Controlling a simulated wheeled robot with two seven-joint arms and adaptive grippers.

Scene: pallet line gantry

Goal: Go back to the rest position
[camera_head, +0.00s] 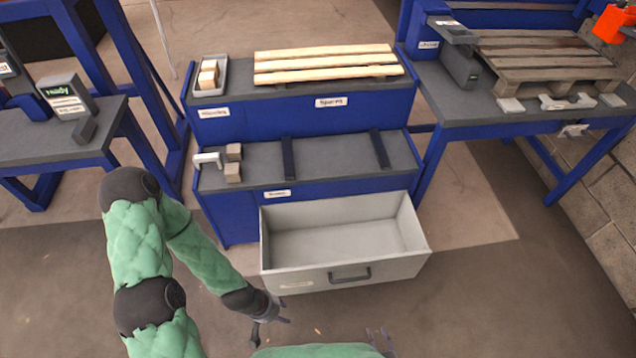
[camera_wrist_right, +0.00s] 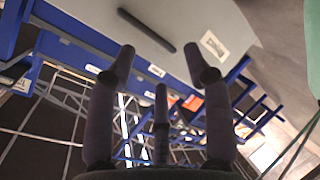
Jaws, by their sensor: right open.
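My left gripper (camera_head: 274,316) is low in the head view, in front of the open drawer's left front corner. Its dark fingers look spread, with nothing seen between them. My right gripper (camera_head: 384,342) barely shows at the bottom edge of the head view, below the drawer front. In the right wrist view the right gripper (camera_wrist_right: 165,62) is open and empty, its fingers well apart. The light grey drawer front with its dark handle (camera_wrist_right: 147,30) is beyond the fingertips there.
The empty grey drawer (camera_head: 348,275) is pulled out from the blue stepped bench (camera_head: 300,190). Pale slats (camera_head: 325,62) and a small block tray (camera_head: 209,75) sit on its upper step. A pallet (camera_head: 545,65) lies on the right table. A left table (camera_head: 60,135) holds a "ready" display (camera_head: 66,97).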

